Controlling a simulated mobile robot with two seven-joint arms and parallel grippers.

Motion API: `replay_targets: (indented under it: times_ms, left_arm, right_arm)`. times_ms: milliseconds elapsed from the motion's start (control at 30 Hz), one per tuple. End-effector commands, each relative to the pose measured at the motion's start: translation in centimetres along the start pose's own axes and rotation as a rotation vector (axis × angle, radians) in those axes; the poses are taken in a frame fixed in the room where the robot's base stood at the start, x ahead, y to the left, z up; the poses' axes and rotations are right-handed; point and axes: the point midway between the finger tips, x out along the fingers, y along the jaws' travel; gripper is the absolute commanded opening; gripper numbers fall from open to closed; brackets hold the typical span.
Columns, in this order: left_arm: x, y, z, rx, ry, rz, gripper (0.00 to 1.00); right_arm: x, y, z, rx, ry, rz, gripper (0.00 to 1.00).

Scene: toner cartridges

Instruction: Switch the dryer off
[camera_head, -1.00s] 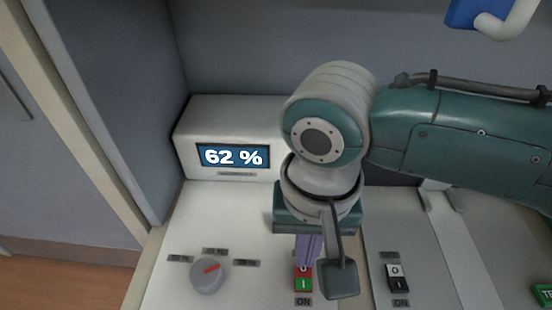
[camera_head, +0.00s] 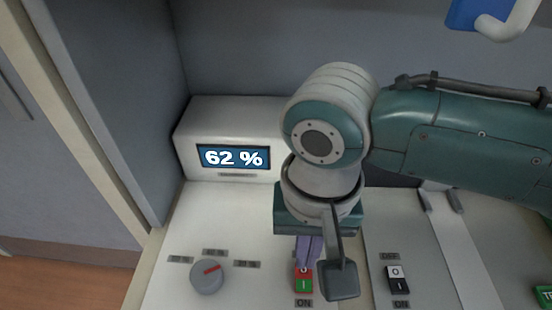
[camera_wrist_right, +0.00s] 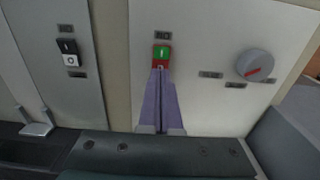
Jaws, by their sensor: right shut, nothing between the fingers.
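A red and green rocker switch (camera_head: 303,284) sits on a white panel, with an ON label below it. Its green half bears an I and its red half an O. My right gripper (camera_head: 304,264) points down at the red half, its purple fingers shut and empty. In the right wrist view, the fingertips (camera_wrist_right: 160,72) are right at the red half of the switch (camera_wrist_right: 161,53) and partly cover it. I cannot tell whether they touch it or which way the rocker is tipped. My left gripper is not in view.
A display box (camera_head: 228,157) reading 62 % stands behind the panel. A grey knob (camera_head: 208,277) with a red mark is left of the switch. A black and white rocker switch (camera_head: 398,279) is on the grey panel to the right. A blue object (camera_head: 472,12) hangs at the top right.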

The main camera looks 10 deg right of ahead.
Motion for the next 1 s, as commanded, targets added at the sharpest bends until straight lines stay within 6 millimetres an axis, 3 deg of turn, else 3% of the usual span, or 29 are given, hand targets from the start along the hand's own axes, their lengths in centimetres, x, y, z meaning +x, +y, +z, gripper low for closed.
replay_targets:
  times_ms: [1000]
  left_arm:
    - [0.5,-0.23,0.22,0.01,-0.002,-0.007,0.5]
  right_arm:
    - [0.74,0.0,-0.01,0.0,0.0,0.0,0.0]
